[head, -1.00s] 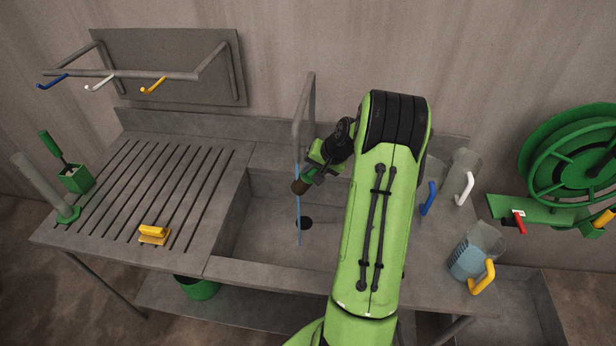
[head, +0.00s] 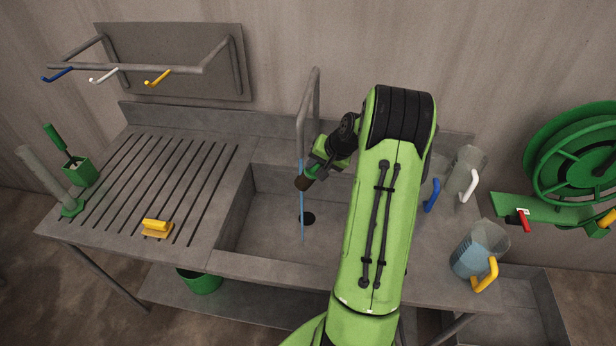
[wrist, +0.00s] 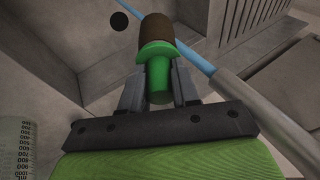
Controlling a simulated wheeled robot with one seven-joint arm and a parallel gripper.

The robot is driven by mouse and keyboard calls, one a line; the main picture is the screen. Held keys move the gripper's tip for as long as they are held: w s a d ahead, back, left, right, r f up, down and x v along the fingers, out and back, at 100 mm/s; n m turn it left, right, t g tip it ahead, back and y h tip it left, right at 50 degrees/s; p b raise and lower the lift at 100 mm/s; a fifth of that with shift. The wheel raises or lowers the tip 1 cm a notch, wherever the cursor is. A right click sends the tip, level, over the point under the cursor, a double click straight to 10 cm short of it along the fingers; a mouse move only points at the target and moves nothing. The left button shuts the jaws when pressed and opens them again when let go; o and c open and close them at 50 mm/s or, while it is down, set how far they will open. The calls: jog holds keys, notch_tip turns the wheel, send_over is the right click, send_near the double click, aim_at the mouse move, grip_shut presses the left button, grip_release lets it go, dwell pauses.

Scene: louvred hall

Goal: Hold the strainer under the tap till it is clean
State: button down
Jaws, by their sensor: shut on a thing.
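My gripper (wrist: 158,88) is shut on the green handle of the strainer (wrist: 157,35). The strainer's end is dark brown all over in the wrist view, and its mesh cannot be made out. In the head view the strainer (head: 303,183) is over the sink basin (head: 270,225), tilted down to the left. The tap (head: 312,100) is a grey pipe with a thin blue stream of water (head: 302,222) falling from it. The stream shows above and below the strainer's brown end. I cannot tell whether it strikes the strainer or passes beside it.
Jugs with blue, white and yellow handles stand at right, including one with bluish contents (head: 470,262). A hook rack (head: 130,68) and green hose reel (head: 580,160) flank the sink.

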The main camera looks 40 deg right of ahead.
jog(key=shift+d, duration=0.1)
jog(key=shift+w+d, duration=0.35)
jog(key=shift+w, duration=0.05)
jog(key=s+d+p, duration=0.1)
jog(key=s+d, duration=0.4)
jog(key=s, duration=0.1)
jog(key=shift+d, duration=0.15)
dwell(0.3)
dwell(1.1)
jog(key=s+d+r+p, duration=0.3)
jog(key=r+p, duration=0.1)
jog(key=shift+s+d, duration=0.2)
jog(key=shift+s, duration=0.2)
